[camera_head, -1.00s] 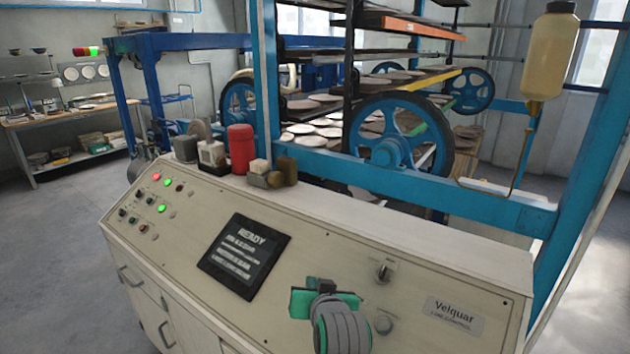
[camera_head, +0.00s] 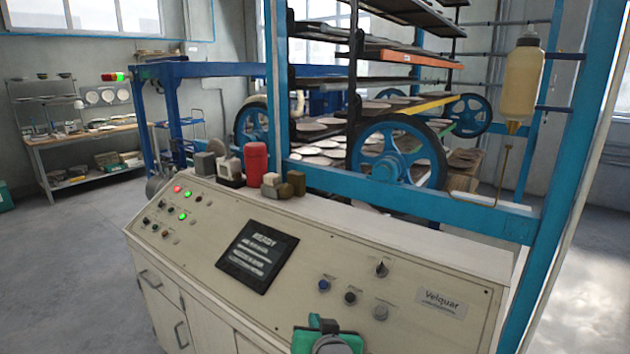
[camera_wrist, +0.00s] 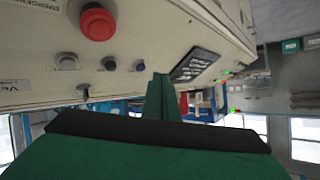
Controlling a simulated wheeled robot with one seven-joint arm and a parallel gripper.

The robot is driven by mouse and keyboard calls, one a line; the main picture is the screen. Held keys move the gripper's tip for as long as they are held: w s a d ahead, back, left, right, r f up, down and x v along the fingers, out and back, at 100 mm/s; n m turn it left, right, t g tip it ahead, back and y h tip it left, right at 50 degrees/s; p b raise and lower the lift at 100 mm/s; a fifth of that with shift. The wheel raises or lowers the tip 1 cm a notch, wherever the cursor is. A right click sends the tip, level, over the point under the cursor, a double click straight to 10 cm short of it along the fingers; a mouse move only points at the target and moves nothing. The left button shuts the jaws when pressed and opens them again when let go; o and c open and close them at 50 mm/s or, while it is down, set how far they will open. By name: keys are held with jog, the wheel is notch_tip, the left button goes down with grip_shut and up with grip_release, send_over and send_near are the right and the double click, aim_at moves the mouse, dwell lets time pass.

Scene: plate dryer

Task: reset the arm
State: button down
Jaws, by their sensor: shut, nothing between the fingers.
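My gripper (camera_head: 318,324) shows at the bottom edge of the head view, its green fingers in front of the beige control console (camera_head: 400,258). Most of the gripper and arm is cut off by the frame. In the wrist view the green fingers (camera_wrist: 162,92) are together with nothing between them. They stand apart from the panel, below its dark screen (camera_wrist: 195,65) and knobs in that picture. No object is held.
The console carries a READY screen (camera_head: 257,256), a blue button (camera_head: 324,285) and a switch (camera_head: 381,269). A red emergency button (camera_wrist: 97,23) projects in the wrist view. Behind stand the blue-framed dryer (camera_head: 400,190) and a bottle (camera_head: 523,80). Floor at left (camera_head: 70,270) is clear.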

jog(key=s+f+m+t+h, duration=0.1)
jog(key=s+f+h, duration=0.1)
jog(key=s+f, duration=1.85)
jog(key=s+r+n+t, duration=0.1)
jog(key=s+t, duration=0.1)
jog(key=s, duration=2.3)
jog(key=shift+s+n, duration=0.15)
jog(key=shift+n, duration=0.25)
